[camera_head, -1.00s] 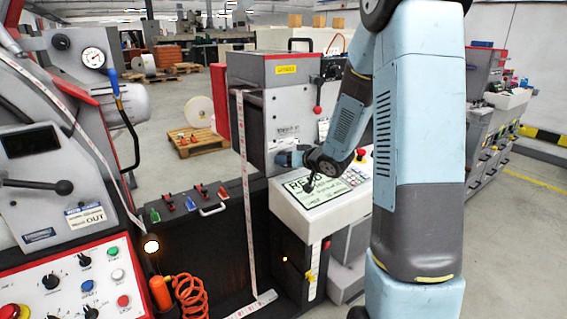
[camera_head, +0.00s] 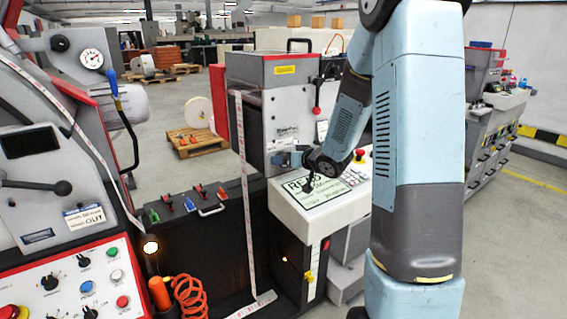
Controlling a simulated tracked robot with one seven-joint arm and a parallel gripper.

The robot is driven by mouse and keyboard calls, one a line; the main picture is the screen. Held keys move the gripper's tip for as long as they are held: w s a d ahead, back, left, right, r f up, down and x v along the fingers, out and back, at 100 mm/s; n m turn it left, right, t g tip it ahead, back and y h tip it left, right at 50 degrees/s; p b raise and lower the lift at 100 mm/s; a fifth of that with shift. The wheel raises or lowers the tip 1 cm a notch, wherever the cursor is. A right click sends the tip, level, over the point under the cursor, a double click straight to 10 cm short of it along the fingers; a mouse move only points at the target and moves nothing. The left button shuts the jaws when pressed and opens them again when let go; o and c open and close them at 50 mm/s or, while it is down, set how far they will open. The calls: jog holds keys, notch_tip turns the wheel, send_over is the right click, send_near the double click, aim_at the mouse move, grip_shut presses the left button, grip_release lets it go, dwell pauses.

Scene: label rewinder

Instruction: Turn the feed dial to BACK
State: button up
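Several black dials show on the white control panel (camera_head: 62,274) at the lower left: an upper dial (camera_head: 84,260), a left dial (camera_head: 48,283) and a lower dial (camera_head: 90,312) cut by the bottom edge. Their labels are too small to read, so I cannot tell which is the feed dial.
A red emergency button (camera_head: 360,154) and small keys sit beside the display. A black cabinet (camera_head: 225,245) with coloured switches stands between the console and the left panel. An orange coiled hose (camera_head: 189,296) and a black lever (camera_head: 62,187) are near the left panel.

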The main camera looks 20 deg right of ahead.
jog(key=v, duration=1.3)
jog(key=shift+s+d, duration=0.2)
jog(key=shift+s, duration=0.15)
jog(key=s+d+r+m+g+h, duration=0.1)
jog(key=s+d+r+m+h, duration=0.1)
jog(key=s+r+h, duration=0.55)
jog(key=s+a+r+g+y, duration=0.1)
jog(key=s+a+g, duration=0.2)
jog(key=s, duration=0.6)
jog(key=s+a+r+g+y, duration=0.1)
jog(key=s+a+r+g, duration=0.1)
jog(key=s+a, duration=0.4)
jog(key=s, duration=0.2)
jog(key=shift+s+g, duration=0.35)
jog(key=shift+g, duration=0.05)
